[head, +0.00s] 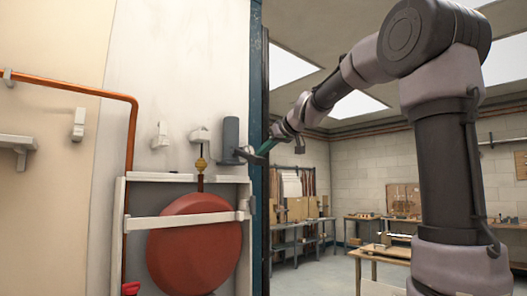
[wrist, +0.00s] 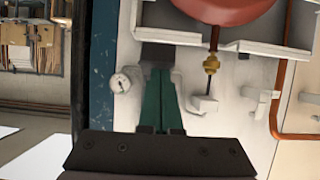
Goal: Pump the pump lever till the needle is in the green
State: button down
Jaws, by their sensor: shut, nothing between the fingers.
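My gripper (wrist: 160,72) has its green fingers together, pointing at the wall; in the head view its fingers (head: 264,148) come in from the right, close to the panel edge. A dark upright body (head: 230,138), probably the pump, is on the white panel just left of the fingertips. In the wrist view a dark block (wrist: 158,54) lies just beyond the fingertips; I cannot tell whether they touch it or whether it is the lever. A small round pale fitting (wrist: 126,79), possibly the gauge, is left of the fingers; no needle or green zone is readable.
A red round tank (head: 195,243) sits in a white frame (head: 150,222) below. A brass fitting (head: 201,164) is above it. A copper pipe (head: 132,150) runs at left. White wall fittings (head: 160,135) stick out nearby. Workbenches (head: 300,225) stand far back, beyond the blue panel edge (head: 257,80).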

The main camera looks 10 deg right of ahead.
jog(key=shift+a+f, duration=0.1)
jog(key=shift+f, duration=0.8)
notch_tip(320, 180, up, 5)
jog(key=s+d, duration=0.1)
jog(key=s, duration=0.1)
jog(key=s+d, duration=0.5)
jog(key=s, duration=0.2)
jog(key=shift+s+f, duration=0.35)
jog(key=shift+s, duration=0.05)
jog(key=s+d+f+m+g+h, duration=0.1)
jog(key=s+f+m, duration=0.4)
jog(key=s+f, duration=0.5)
jog(key=s+d+f+m+g+h, duration=0.1)
jog(key=s+f+m+g+h, duration=0.2)
jog(key=s+f, duration=0.8)
notch_tip(320, 180, down, 5)
jog(key=shift+r+m, duration=0.2)
jog(key=shift+m, duration=0.9)
